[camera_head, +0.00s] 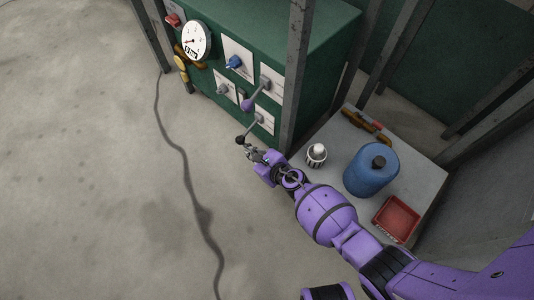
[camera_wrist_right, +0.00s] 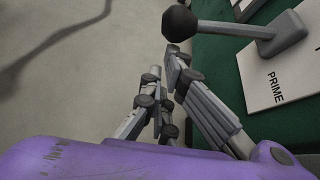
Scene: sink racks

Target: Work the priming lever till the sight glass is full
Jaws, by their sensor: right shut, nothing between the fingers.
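The priming lever (camera_head: 251,131) sticks out low on the front of the green cabinet, with a black ball knob at its end. In the right wrist view the lever (camera_wrist_right: 235,30) leaves a white plate (camera_wrist_right: 279,75) marked PRIME. My right gripper (camera_head: 251,153) is shut and empty, just below the knob in the head view. In the wrist view its fingertips (camera_wrist_right: 164,63) are close below the knob, with no clear contact. I cannot make out the sight glass or its level. My left gripper is not in view.
A grey table holds a blue jug (camera_head: 368,172) and red tray (camera_head: 396,218). Floor at left is open, crossed by a cable.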

